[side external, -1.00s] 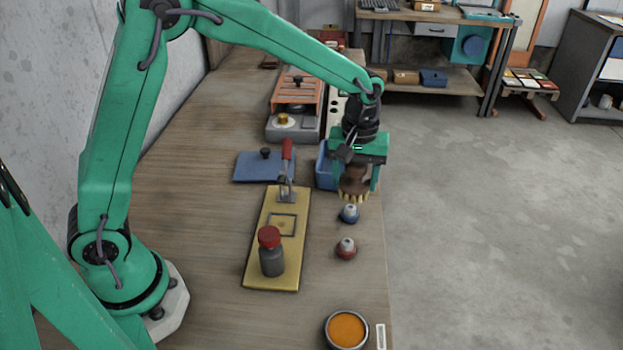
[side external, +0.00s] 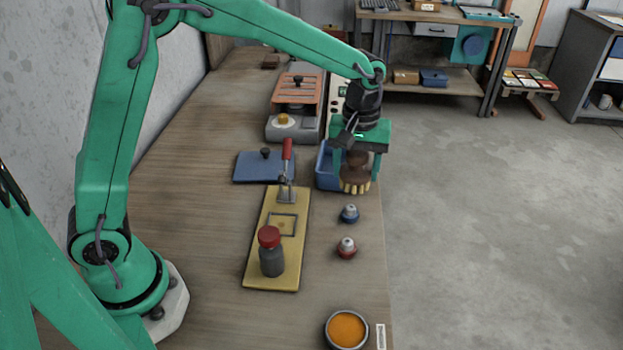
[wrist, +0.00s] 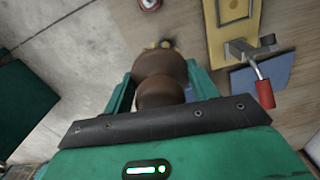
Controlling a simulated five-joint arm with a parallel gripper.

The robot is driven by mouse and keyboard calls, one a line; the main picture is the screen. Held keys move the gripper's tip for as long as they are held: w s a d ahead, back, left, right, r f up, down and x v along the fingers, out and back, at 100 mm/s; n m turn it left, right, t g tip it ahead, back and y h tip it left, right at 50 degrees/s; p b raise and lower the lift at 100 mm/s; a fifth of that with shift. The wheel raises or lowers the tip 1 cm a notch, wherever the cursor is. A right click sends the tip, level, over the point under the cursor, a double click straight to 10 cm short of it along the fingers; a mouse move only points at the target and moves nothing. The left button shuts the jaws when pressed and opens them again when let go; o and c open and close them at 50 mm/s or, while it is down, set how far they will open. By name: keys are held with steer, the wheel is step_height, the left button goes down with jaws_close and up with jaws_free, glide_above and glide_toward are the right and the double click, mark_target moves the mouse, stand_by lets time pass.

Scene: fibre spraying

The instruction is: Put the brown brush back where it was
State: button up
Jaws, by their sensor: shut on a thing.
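The brown brush (side external: 356,166) has a dark knobbed handle and pale yellow bristles pointing down. My gripper (side external: 359,164) is shut on its handle and holds it upright at the table's right side. In the side view the brush is in front of the right part of a blue bin (side external: 325,168); I cannot tell its exact height above the table. In the wrist view the brush (wrist: 162,82) sits between the two green fingers, with a little of the bristles showing at its far end.
A bowl of orange stuff (side external: 346,329) stands at the front. The table's right edge is close.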

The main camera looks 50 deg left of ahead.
steer(key=shift+s+d, duration=0.1)
steer(key=s+d+m, duration=0.4)
steer(key=s+d, duration=0.4)
steer(key=s, duration=0.4)
steer(key=s+d+f+m, duration=0.1)
steer(key=s+d+m, duration=0.4)
steer(key=s+d, duration=0.3)
steer(key=shift+s+d+f, duration=0.25)
steer(key=shift+s+d, duration=0.1)
steer(key=shift+s, duration=1.5)
steer(key=shift+w, duration=0.1)
steer(key=w+a+f, duration=0.1)
steer(key=w+f, duration=0.1)
steer(key=w, duration=0.1)
steer(key=w+a+f, duration=0.2)
steer(key=w, duration=0.2)
steer(key=w+a+f, duration=0.1)
steer(key=w+f, duration=0.2)
steer(key=shift+w+a, duration=0.3)
steer(key=shift+a, duration=0.1)
steer(key=shift+f, duration=2)
steer(key=shift+f, duration=0.15)
